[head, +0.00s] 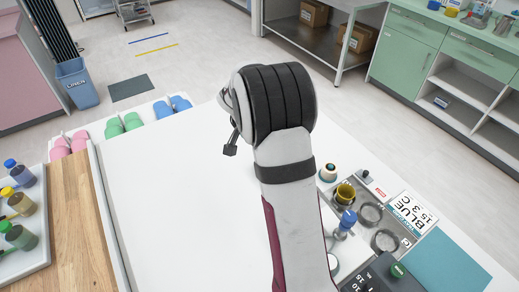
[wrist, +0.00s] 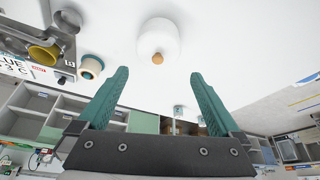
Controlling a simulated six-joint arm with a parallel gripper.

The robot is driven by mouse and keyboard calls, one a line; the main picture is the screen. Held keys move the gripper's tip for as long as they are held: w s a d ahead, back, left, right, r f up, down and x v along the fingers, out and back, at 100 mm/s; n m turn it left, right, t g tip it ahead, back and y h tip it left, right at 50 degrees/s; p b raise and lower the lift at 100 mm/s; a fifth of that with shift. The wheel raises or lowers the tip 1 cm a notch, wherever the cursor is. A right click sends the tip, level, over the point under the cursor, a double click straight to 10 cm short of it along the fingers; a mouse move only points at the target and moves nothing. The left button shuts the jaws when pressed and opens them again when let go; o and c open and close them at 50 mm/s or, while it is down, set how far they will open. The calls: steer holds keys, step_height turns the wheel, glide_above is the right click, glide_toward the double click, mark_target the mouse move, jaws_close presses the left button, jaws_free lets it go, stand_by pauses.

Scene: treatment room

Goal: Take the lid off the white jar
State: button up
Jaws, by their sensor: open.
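In the wrist view the white jar (wrist: 160,36) stands on the white table top, with a small tan knob (wrist: 157,58) on its lid. The seam between lid and jar is too small to make out. My gripper (wrist: 158,72) is open, its two green fingers wide apart with nothing between them. The jar shows beyond the fingertips, roughly centred on the gap and apart from both fingers. In the head view the jar does not show and is probably hidden behind my arm.
A small cream pot with a teal centre (head: 328,172) stands by a metal tray holding a yellow cup (head: 345,193) and a blue-topped item (head: 348,218). Bottles (head: 20,205) stand on a tray at left. The white table (head: 165,210) is clear left of my arm.

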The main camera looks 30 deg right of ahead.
steer(key=x, duration=0.8)
steer(key=shift+s+f, duration=0.15)
steer(key=c, duration=1.2)
steer(key=shift+o, duration=0.2)
